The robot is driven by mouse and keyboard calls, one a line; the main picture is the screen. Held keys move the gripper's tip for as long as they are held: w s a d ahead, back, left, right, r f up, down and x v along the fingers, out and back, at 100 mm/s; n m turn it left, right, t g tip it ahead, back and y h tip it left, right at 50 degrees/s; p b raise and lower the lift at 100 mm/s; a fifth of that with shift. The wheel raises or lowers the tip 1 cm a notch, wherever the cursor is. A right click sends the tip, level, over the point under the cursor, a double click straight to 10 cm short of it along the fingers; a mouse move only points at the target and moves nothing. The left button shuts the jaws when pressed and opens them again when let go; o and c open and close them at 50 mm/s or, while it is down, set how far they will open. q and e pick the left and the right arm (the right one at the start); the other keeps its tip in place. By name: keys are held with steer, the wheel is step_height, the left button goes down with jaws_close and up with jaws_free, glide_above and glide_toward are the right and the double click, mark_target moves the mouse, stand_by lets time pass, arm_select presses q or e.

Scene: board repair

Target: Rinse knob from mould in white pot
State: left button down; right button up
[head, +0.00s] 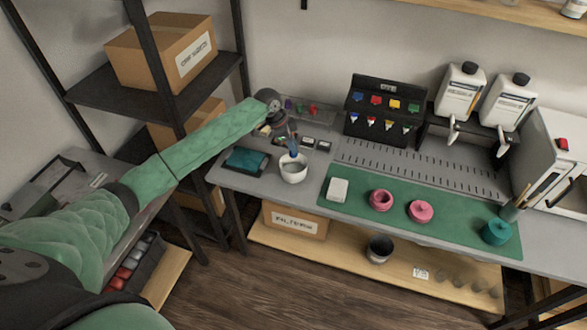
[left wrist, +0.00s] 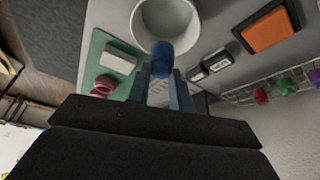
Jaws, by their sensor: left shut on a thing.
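My left gripper (head: 291,147) reaches in from the left and is shut on a small blue knob (left wrist: 162,58), which sits between its fingertips in the left wrist view. The white pot (head: 293,174) stands on the grey bench under the gripper. In the left wrist view the pot's rim (left wrist: 139,22) is just beyond the knob. I cannot tell whether the knob is inside the rim. Two pink round moulds, one nearer the pot (head: 381,201) and one farther right (head: 421,212), lie on the green mat. My right gripper is not in view.
A teal-screened tablet (head: 246,161) lies left of the pot. A white block (head: 338,189) and a teal round pot (head: 497,232) are on the green mat (head: 455,219). Two white dispensers (head: 459,92) and a black tool rack (head: 383,107) stand behind. A dark cup (head: 379,249) is on the lower shelf.

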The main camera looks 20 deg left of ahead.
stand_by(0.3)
arm_select(q)
steer(key=shift+r+p, duration=1.6)
steer(key=shift+r, duration=0.45)
